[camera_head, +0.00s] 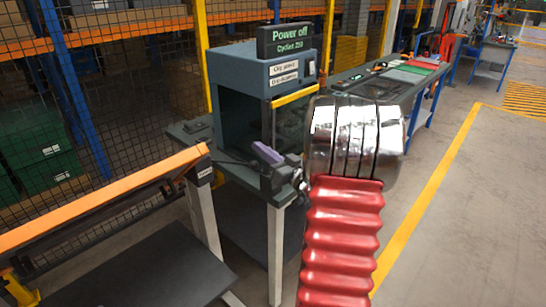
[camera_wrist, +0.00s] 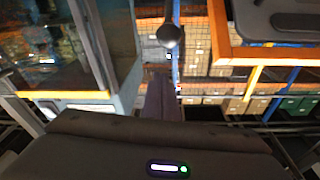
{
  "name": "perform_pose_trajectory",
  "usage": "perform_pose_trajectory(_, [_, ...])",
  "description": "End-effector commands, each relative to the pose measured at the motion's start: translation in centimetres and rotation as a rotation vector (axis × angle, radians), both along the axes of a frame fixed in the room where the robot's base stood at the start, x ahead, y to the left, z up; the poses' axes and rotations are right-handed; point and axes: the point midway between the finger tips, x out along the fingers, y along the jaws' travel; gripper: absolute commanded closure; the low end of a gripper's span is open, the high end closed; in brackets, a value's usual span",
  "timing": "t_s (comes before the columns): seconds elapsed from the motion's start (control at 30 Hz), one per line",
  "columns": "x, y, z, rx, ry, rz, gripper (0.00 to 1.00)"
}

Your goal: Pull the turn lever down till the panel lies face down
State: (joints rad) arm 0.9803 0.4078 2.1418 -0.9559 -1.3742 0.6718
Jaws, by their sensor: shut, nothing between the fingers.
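My gripper (camera_head: 265,153) is shut and empty over the corner of the workbench, its purple-grey fingers pointing left. In the wrist view the shut fingers (camera_wrist: 160,98) point up the picture at a dark round knob (camera_wrist: 170,36) on a thin rod, which looks like the end of the turn lever. A gap shows between fingertips and knob. In the head view a thin dark rod (camera_head: 232,161), likely the lever, runs toward my fingers. The orange-edged panel (camera_head: 105,197) is at left; its dark face shows in the wrist view (camera_wrist: 285,22). Its exact tilt is hard to tell.
A blue-grey cabinet (camera_head: 235,72) with a "Power off" sign (camera_head: 287,39) stands on the bench behind my gripper. A post (camera_head: 206,215) carries the panel's end. Mesh fencing and racks lie behind. Floor at the right is clear.

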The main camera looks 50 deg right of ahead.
Motion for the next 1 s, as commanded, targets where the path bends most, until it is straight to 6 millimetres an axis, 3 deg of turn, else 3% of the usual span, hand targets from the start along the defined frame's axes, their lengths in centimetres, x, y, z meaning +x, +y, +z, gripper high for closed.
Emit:
perform_pose_trajectory(0.03, [0.9,0.1,0.1,0.0,-0.001,0.003,1.0])
perform_pose_trajectory(0.3, [-0.1,0.6,-3.3,0.002,0.001,0.0,1.0])
perform_pose_trajectory(0.8, [-0.3,0.7,-3.9,0.0,0.0,-0.001,1.0])
perform_pose_trajectory(1.0, [-0.9,0.6,-5.9,0.004,0.006,-0.001,1.0])
